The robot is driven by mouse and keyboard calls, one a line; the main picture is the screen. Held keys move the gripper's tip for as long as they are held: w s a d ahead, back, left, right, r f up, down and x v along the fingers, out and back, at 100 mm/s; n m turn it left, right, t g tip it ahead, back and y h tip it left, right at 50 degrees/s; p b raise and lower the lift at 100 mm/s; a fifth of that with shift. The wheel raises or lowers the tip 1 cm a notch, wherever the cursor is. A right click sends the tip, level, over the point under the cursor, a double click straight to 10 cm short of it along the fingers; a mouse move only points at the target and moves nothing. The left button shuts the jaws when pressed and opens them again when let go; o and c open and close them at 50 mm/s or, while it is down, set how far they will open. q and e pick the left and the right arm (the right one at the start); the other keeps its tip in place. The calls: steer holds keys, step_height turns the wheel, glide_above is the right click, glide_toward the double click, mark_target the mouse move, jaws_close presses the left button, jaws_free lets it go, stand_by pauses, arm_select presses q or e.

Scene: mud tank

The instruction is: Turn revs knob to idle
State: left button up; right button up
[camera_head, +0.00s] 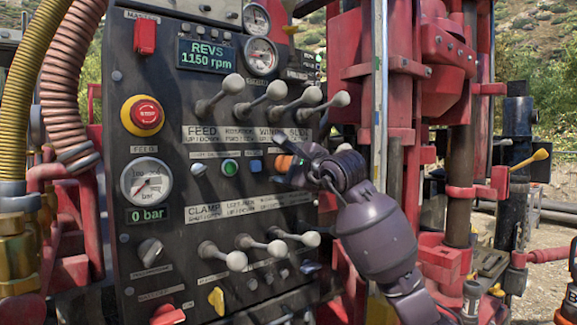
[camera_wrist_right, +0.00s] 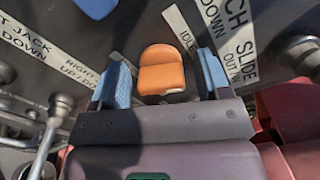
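The revs knob appears to be the orange knob (camera_head: 283,162) on the dark control panel, beside the blue knob. In the right wrist view the orange knob (camera_wrist_right: 161,72) sits between the two blue finger pads, with a gap on each side. A label starting "IDLE" lies beside it. My right gripper (camera_head: 288,167) is at the panel, open around or just in front of the knob; I cannot tell how deep. The revs display (camera_head: 206,54) reads 1150 rpm. My left gripper is not in view.
Upper levers (camera_head: 275,91) and lower levers (camera_head: 268,245) stick out above and below the knob row. A blue knob (camera_head: 254,165) is close by. A red stop button (camera_head: 146,115) is at the left. Red machinery (camera_head: 440,95) stands right of the panel.

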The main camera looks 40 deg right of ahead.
steer(key=c, duration=0.9)
steer(key=shift+f+n+b, duration=0.15)
steer(key=shift+n+b, duration=0.65)
steer(key=shift+w+n+b, duration=0.1)
steer(key=shift+n+b, duration=0.3)
steer(key=shift+n, duration=0.1)
steer(key=shift+n+b, duration=0.4)
steer(key=shift+n, duration=0.1)
steer(key=shift+n+b, duration=0.45)
steer(key=shift+n, duration=0.25)
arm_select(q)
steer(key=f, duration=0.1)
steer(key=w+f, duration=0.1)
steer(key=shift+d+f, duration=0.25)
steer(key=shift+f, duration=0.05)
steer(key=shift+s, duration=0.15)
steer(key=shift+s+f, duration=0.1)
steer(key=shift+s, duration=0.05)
arm_select(e)
steer(key=o, duration=0.9)
steer(key=shift+r, duration=0.2)
steer(key=shift+s, duration=0.25)
